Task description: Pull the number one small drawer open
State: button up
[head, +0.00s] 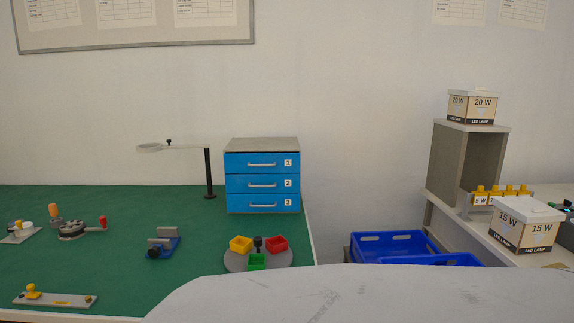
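The small drawer unit (232,146) stands at the back right of the green-topped bench. It has a grey body and blue drawer fronts with pale bar handles. The number one drawer (240,163) is the top one, and its front looks flush with the others. The number two drawer (238,184) and the number three drawer (238,204) are below it. All of them look shut. My gripper is not in this view.
On the green bench (200,285), a round tray (235,266) with yellow, red and green bins stands in front of the drawers. A magnifier stand (208,175) is just left of them. Blue crates (390,245) stand right of the bench. A pale surface fills the lower front.

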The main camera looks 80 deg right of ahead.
aim_at(236, 163)
jog(key=z, duration=2.3)
